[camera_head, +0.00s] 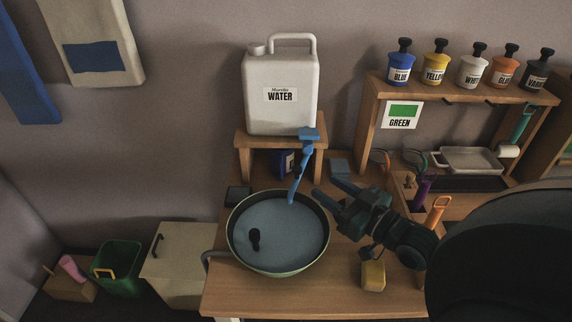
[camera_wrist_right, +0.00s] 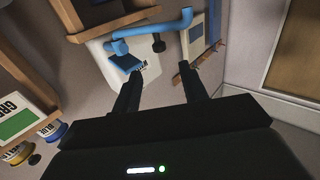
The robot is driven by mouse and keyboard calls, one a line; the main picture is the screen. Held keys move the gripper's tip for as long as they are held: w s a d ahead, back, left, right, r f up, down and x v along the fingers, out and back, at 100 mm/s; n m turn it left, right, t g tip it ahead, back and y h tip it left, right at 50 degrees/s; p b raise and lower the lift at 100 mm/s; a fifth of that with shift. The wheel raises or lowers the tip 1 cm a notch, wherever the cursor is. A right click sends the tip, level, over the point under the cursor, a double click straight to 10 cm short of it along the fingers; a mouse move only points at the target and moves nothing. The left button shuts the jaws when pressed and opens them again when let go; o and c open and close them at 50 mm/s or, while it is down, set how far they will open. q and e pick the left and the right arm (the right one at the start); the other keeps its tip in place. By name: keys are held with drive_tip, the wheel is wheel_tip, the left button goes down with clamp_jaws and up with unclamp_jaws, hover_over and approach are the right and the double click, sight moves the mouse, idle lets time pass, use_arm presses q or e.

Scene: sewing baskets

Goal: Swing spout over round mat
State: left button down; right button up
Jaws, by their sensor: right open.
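The blue spout (camera_head: 299,174) hangs from the blue tap block (camera_head: 309,134) at the front of the white water jug (camera_head: 281,90). Its lower end is above the far rim of the round green-edged basin (camera_head: 326,243). In the wrist view the spout (camera_wrist_right: 152,30) crosses beyond the fingertips. My right gripper (camera_head: 328,189) is open and empty, just right of the spout, with a gap between them. Its two fingers (camera_wrist_right: 161,71) stand apart in the wrist view. I cannot make out a separate round mat; the basin has a blue-grey round inside. My left gripper is out of view.
A small black square (camera_head: 238,195) lies left behind the basin. A wooden shelf (camera_head: 462,96) with several labelled bottles and a green card (camera_head: 402,115) is at right. The front-left table (camera_head: 235,295) is clear.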

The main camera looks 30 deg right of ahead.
sight(301, 170)
drive_tip(key=x, duration=1.2)
drive_tip(key=shift+f+p, duration=0.1)
drive_tip(key=shift+p, duration=0.3)
clamp_jaws()
drive_tip(key=shift+s, duration=0.1)
